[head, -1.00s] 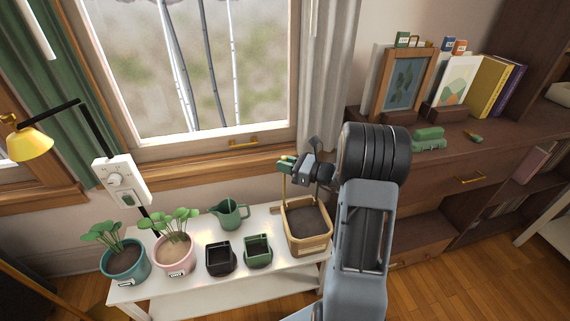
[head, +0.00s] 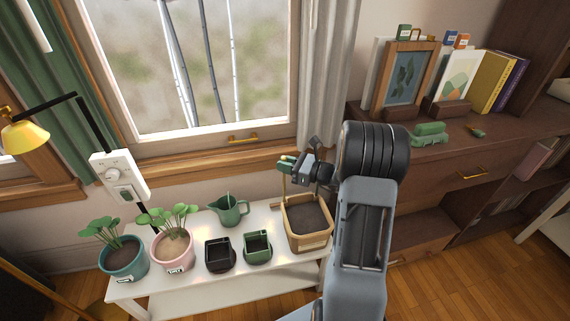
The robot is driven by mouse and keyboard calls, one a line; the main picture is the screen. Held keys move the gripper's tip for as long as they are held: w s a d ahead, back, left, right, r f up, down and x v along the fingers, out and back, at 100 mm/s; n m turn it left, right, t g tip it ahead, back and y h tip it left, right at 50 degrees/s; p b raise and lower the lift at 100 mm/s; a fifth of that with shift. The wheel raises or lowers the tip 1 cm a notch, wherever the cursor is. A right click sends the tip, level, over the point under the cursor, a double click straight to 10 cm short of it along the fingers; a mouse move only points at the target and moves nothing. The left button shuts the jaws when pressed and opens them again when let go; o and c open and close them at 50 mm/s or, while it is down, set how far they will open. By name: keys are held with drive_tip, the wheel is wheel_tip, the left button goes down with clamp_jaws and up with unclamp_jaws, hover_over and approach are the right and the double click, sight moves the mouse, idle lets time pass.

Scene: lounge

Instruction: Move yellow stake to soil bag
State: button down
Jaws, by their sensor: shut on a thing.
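My gripper (head: 291,167) is shut on a thin yellow stake (head: 283,184) that hangs upright below the fingers. The stake is at the back left corner of a tan, square-topped container of dark soil (head: 311,243), which looks like the soil bag. The stake's lower end is close to the container's rim, and I cannot tell whether it touches. Small green and yellow parts show at the fingertips. My dark wrist and grey arm hide the space to the right of the container.
The white bench (head: 191,278) also holds a teal pot (head: 124,265) and a pink pot (head: 173,253) with plants, a black pot (head: 219,258), a green pot (head: 257,250) and a green watering can (head: 230,213). A window sill (head: 215,163) is behind; a brown cabinet (head: 440,165) stands right.

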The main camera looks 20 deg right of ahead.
drive_tip(key=shift+f+b, duration=1.2)
drive_tip(key=shift+f, duration=0.7)
drive_tip(key=c, duration=1)
unclamp_jaws()
drive_tip(key=shift+p+v, duration=0.7)
drive_tip(key=shift+v, duration=2.25)
